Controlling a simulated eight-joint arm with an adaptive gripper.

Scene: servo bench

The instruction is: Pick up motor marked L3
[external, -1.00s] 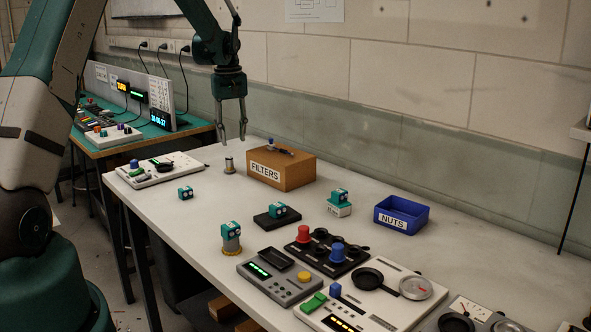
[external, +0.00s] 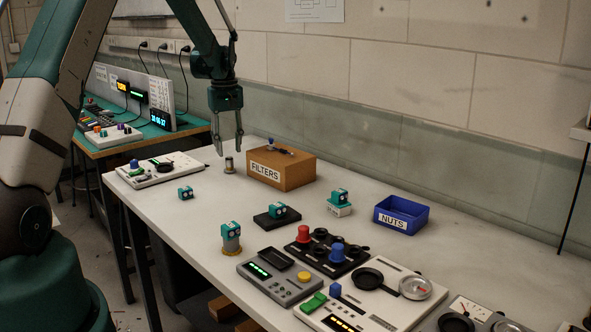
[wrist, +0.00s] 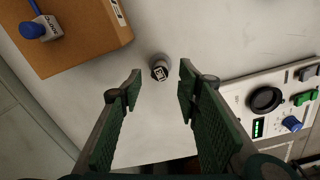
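A small grey cylinder with a dark top (external: 229,164) stands upright on the bench left of the FILTERS box. In the wrist view the cylinder (wrist: 159,68) carries a white label whose marking I cannot read surely. My gripper (external: 229,149) is open and empty, pointing down just above it. In the wrist view the cylinder shows between the fingertips of my gripper (wrist: 161,77). Several teal motors are on the bench: one (external: 185,193) loose, one on a grey round stand (external: 231,229), one on a black block (external: 278,211), one on a white block (external: 340,196). No L3 is legible on them.
The brown FILTERS box (external: 281,168) stands close right of the cylinder, with a blue-ended tool on top. A white control panel (external: 160,168) lies to the left. A blue NUTS bin (external: 401,215) and more panels are further right. Bench around the loose motor is clear.

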